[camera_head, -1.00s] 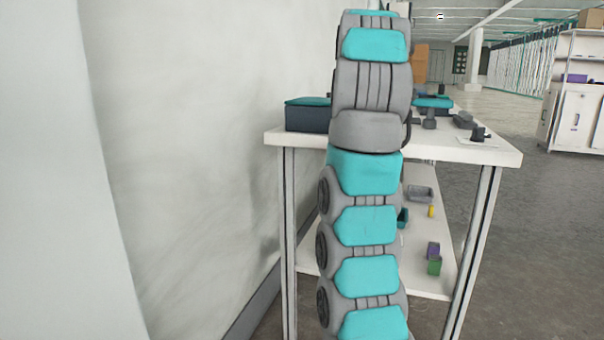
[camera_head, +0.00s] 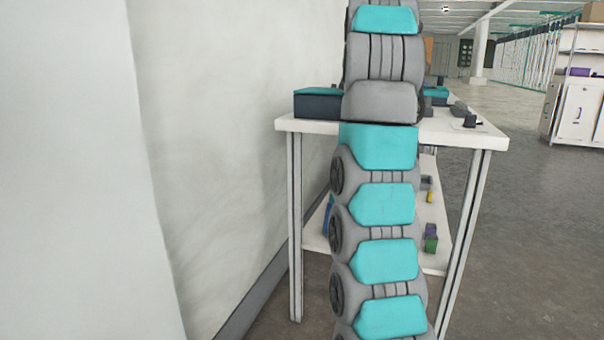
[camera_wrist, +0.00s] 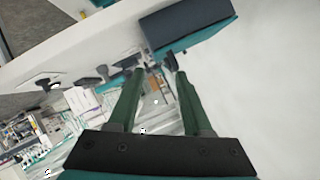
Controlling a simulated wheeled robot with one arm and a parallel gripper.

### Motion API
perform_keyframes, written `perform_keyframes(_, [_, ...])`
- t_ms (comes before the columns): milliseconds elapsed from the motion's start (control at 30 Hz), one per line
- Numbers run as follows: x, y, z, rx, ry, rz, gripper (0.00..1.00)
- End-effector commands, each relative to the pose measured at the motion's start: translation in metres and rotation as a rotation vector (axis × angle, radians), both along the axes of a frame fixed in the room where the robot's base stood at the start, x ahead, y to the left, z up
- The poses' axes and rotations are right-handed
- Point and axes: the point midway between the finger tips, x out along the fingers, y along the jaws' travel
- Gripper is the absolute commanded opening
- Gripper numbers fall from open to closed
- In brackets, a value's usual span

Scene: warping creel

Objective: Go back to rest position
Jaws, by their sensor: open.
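My gripper (camera_wrist: 161,76) shows in the wrist view, with its two dark green fingers apart and nothing between them. Beyond the fingers are the white table top (camera_wrist: 95,52) and a dark box with a teal top (camera_wrist: 187,22); the picture there is tilted. In the head view my teal and grey arm rises in front of the white table (camera_head: 465,139) and hides its middle. The gripper itself is out of the head view.
The same kind of dark, teal-topped box (camera_head: 318,105) stands at the table's left. A dark small item (camera_head: 472,122) lies at its right. Small bins (camera_head: 431,238) sit on the lower shelf. A pale wall (camera_head: 230,130) is close on the left; open floor (camera_head: 540,230) lies right.

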Motion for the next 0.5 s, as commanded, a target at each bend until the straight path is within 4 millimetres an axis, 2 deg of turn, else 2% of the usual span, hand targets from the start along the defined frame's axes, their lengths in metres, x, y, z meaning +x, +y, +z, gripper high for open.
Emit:
perform_keyframes(300, [-0.003,-0.001,-0.018,-0.072,0.129,0.06,0.5])
perform_keyframes(500, [-0.017,0.0,-0.051,-0.138,0.268,0.126,0.5])
